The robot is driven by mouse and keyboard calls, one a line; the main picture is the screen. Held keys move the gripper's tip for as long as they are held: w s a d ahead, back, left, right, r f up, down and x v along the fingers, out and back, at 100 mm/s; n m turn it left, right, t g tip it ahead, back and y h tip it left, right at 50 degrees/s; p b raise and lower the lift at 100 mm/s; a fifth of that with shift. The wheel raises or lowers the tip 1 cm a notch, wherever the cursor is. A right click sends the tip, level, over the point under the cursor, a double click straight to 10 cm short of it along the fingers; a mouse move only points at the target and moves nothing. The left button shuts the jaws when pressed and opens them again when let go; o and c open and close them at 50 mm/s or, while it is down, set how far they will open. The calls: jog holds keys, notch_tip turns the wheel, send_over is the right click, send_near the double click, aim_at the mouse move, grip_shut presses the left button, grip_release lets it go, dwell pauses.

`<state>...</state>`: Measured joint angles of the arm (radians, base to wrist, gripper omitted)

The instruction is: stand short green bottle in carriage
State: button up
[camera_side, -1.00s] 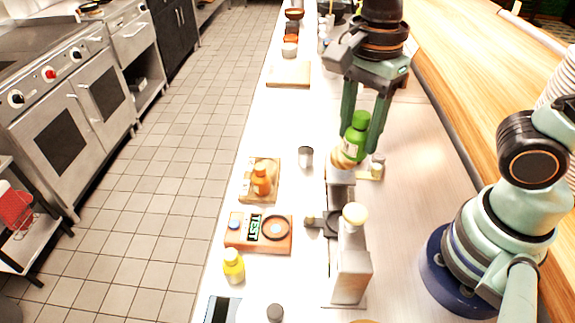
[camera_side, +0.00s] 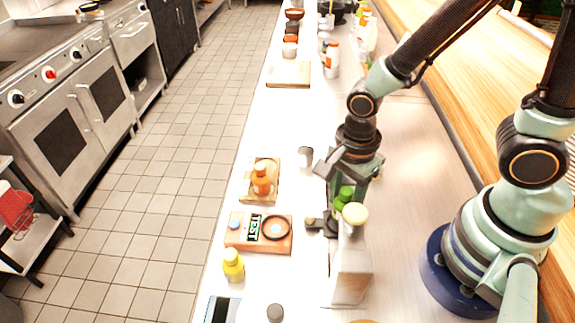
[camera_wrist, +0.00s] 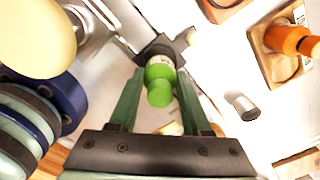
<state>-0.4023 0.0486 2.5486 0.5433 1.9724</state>
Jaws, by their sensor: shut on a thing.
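The short green bottle (camera_side: 345,194) is between the fingers of my gripper (camera_side: 352,192), which is shut on it. In the wrist view the bottle (camera_wrist: 160,80) points its green cap toward the camera, with a pale label near its far end. A dark fixture, apparently the carriage (camera_wrist: 178,44), is right at the bottle's far end; its dark part also shows in the side view (camera_side: 315,223). I cannot tell whether the bottle rests in it or is just above it. The grey metal device with a cream knob (camera_side: 351,275) stands beside it and partly hides the bottle.
A small metal cup (camera_side: 306,157) stands behind and left. An orange bottle (camera_side: 262,180) sits on a wooden tray (camera_side: 247,193). The counter right of the device is largely clear.

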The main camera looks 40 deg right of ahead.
jog(key=shift+f, duration=1.15)
jog(key=shift+f, duration=0.15)
jog(key=o, duration=1)
